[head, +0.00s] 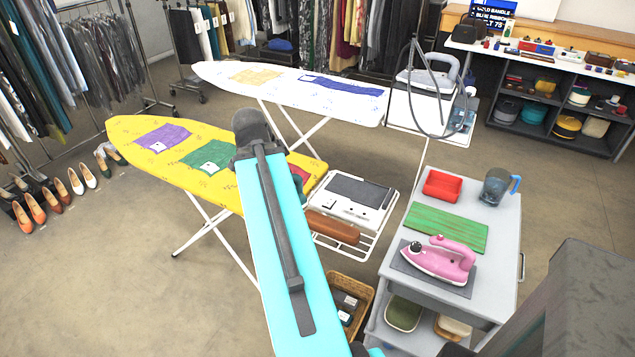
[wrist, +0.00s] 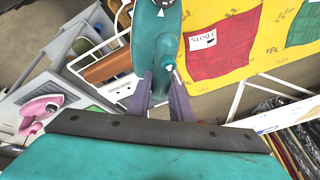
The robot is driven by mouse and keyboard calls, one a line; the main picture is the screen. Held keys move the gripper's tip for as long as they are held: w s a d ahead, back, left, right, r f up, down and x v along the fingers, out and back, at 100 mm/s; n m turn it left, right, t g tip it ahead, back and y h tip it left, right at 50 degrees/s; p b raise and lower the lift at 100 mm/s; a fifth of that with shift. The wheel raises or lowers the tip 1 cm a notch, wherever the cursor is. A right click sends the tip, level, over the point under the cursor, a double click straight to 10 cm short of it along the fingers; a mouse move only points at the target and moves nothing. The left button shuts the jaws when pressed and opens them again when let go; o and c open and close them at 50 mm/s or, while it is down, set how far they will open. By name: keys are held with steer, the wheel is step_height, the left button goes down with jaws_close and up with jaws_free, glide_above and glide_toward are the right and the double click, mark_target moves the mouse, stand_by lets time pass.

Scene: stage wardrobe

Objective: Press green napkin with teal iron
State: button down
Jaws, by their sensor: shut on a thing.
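The green napkin (head: 207,154) lies flat on the yellow ironing board (head: 138,126), with a white label on it. It also shows in the wrist view (wrist: 305,24) at the top right. My gripper (wrist: 164,88) is shut on the teal iron (wrist: 150,45), which it holds near the board's edge, beside the red napkin (wrist: 220,42). Whether the iron touches the board cannot be told. In the head view my arm hides the gripper and most of the iron. A purple napkin (head: 163,138) lies left of the green one.
A pink iron (head: 440,260) sits on a grey cart (head: 500,265) with a green striped board (head: 446,227), a red tray (head: 443,185) and a jug (head: 494,187). An iron rest (head: 352,197) adjoins the yellow board. A white ironing board (head: 225,78) stands behind.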

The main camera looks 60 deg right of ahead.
steer(key=w+a+r+n+t+y, duration=0.1)
steer(key=w+a+n+t, duration=0.1)
steer(key=w+a+n, duration=0.55)
steer(key=w+a+r+n+t+y, duration=0.15)
steer(key=w+a+n, duration=0.25)
steer(key=w+a, duration=0.55)
steer(key=w+a+r+n+y, duration=0.1)
steer(key=a+n, duration=0.3)
steer(key=a, duration=0.4)
steer(key=w+a+r+n+t+y, duration=0.1)
steer(key=w+a+n+y, duration=0.1)
steer(key=a, duration=0.7)
steer(key=w+a+r+n+y, duration=0.1)
steer(key=w+a+r+n, duration=0.1)
steer(key=w+a+n, duration=0.2)
steer(key=a+n, duration=0.3)
steer(key=a, duration=0.2)
steer(key=shift+y, duration=0.35)
steer(key=shift+s, duration=0.15)
